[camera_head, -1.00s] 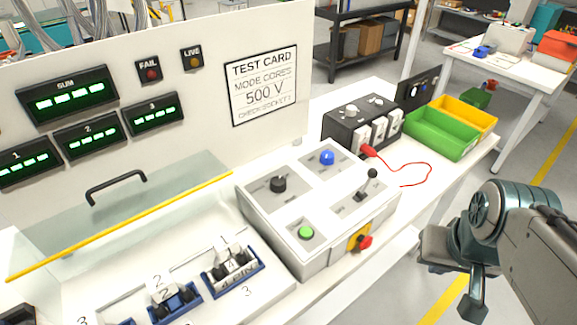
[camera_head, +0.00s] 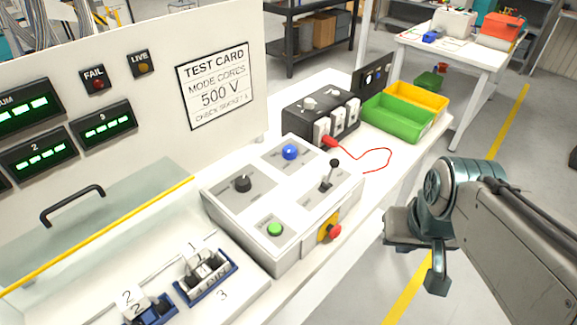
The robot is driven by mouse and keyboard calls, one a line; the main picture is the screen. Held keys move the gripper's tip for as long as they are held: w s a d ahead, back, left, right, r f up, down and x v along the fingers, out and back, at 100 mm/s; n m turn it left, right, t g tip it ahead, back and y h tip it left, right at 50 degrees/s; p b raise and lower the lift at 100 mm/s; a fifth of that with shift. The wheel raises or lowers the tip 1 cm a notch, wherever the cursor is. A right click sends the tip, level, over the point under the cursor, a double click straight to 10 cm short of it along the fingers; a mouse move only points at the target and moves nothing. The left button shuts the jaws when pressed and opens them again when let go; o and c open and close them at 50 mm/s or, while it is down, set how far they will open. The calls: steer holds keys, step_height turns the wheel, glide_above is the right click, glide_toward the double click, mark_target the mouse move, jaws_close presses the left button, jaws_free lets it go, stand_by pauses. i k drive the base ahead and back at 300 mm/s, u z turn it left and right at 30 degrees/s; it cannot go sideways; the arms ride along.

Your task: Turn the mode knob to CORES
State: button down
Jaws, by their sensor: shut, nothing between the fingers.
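A grey-white control box (camera_head: 300,222) stands on the bench. A black knob (camera_head: 242,184) sits on its left panel and a blue knob (camera_head: 290,152) on its back panel. The labels around them are too small to read, so I cannot tell which marking either knob points at. The test card (camera_head: 216,83) reads MODE CORES, 500 V. My gripper (camera_head: 437,280) hangs at the right, beyond the bench's front edge, well apart from the box. It is shut and empty, and partly hidden by my wrist.
The box also carries a lever (camera_head: 328,178), a green button (camera_head: 274,229) and a red stop button (camera_head: 333,231). A clear guard with a yellow edge (camera_head: 100,232) is at left. A black instrument (camera_head: 320,110) with a red lead and green bin (camera_head: 398,119) stand behind. Floor at right is free.

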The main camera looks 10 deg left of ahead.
mark_target(243, 183)
steer(key=u, duration=0.35)
steer(key=k, duration=0.35)
steer(key=u, duration=0.7)
steer(key=i, duration=0.5)
